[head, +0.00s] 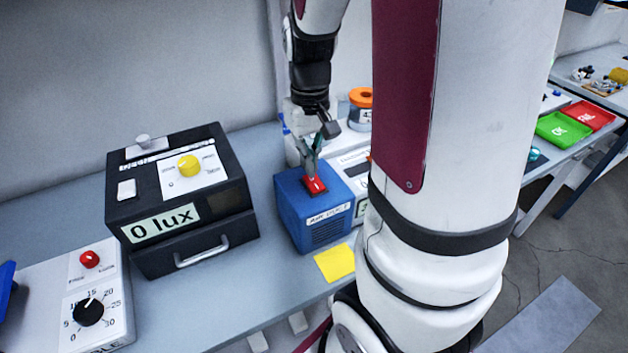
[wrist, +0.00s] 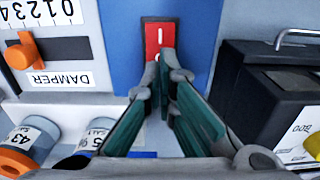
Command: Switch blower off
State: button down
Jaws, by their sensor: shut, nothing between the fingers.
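The blower is a blue box (head: 295,221) on the bench, with a label on its front that I read only in part. A red rocker switch (head: 315,186) sits on its top; in the wrist view the switch (wrist: 159,36) shows white marks. My gripper (head: 312,172) points down at the switch from above. In the wrist view its green-padded fingertips (wrist: 160,62) are together at the switch's near end and hide that part. I cannot tell whether they touch it, or which way the rocker is tipped.
A black box reading "0 lux" (head: 160,228) with a drawer handle stands left of the blower. A damper panel with an orange knob (wrist: 20,55) and capped jars (wrist: 30,138) are on the other side. A yellow note (head: 335,262) lies in front.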

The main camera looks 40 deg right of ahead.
jog(key=shift+f+b, duration=0.65)
jog(key=shift+f, duration=0.5)
dwell(0.9)
jog(key=shift+r+p, duration=2.5)
jog(key=shift+r, duration=1)
jog(key=shift+a+r, duration=0.1)
jog(key=shift+r, duration=0.05)
jog(key=s+a+r+n+t, duration=0.3)
jog(key=s+a+r+t, duration=0.2)
jog(key=s+a+r, duration=0.7)
jog(key=shift+a+r, duration=1.05)
jog(key=shift+a, duration=0.85)
